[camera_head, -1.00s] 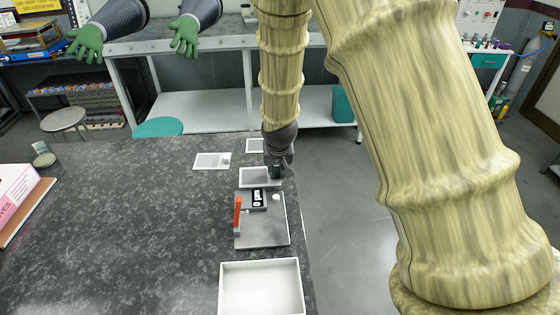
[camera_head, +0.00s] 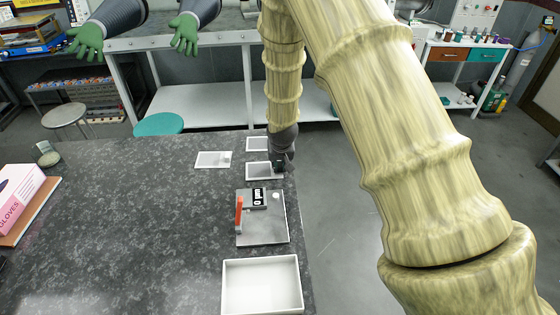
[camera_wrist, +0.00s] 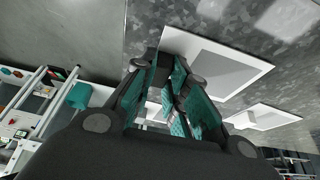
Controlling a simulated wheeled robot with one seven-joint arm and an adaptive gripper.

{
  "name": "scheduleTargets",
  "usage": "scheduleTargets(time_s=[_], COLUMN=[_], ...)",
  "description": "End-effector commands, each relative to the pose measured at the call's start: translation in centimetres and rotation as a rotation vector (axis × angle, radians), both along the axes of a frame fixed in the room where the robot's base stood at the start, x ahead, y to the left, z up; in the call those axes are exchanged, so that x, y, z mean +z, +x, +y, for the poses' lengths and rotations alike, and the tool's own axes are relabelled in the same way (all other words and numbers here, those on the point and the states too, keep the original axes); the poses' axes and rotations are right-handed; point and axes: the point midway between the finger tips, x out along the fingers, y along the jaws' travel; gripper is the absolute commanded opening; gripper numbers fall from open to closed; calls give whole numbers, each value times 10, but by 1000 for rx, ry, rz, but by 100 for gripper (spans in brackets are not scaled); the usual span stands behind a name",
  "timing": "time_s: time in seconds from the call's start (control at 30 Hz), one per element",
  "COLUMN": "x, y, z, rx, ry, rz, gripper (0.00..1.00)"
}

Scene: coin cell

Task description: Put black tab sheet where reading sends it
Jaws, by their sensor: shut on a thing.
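My gripper (camera_head: 281,165) is at the far right part of the dark table, shut at the right end of a white-bordered sheet with a grey middle (camera_head: 258,171). In the wrist view the teal finger pads of my gripper (camera_wrist: 178,98) close at the near-left side of this sheet (camera_wrist: 228,72). The fingers hide its gripped end, so I cannot see the tab's colour. Whether the sheet touches the table is unclear. A grey tester (camera_head: 264,231) with a red lever (camera_head: 239,214) stands nearer. Its black display (camera_head: 258,197) has white characters too small to read surely.
A similar sheet (camera_head: 208,159) lies to the left, and another (camera_head: 256,144) lies behind. An empty white tray (camera_head: 226,288) is at the front. A pink glove box (camera_head: 22,190) stands at the left. The middle of the table is clear; its right edge is close to my gripper.

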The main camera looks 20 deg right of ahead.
Motion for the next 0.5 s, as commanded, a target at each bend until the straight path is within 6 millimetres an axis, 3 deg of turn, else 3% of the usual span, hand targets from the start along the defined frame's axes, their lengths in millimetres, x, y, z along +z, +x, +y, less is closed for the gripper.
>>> scheduleTargets(time_s=[0.37, 0.4, 0.5], x=[-4, -4, -4], y=[0, 0, 0], z=[0, 0, 0], rx=[0, 0, 0], ry=[0, 0, 0], rz=[0, -1, -1], gripper=[0, 19, 37])
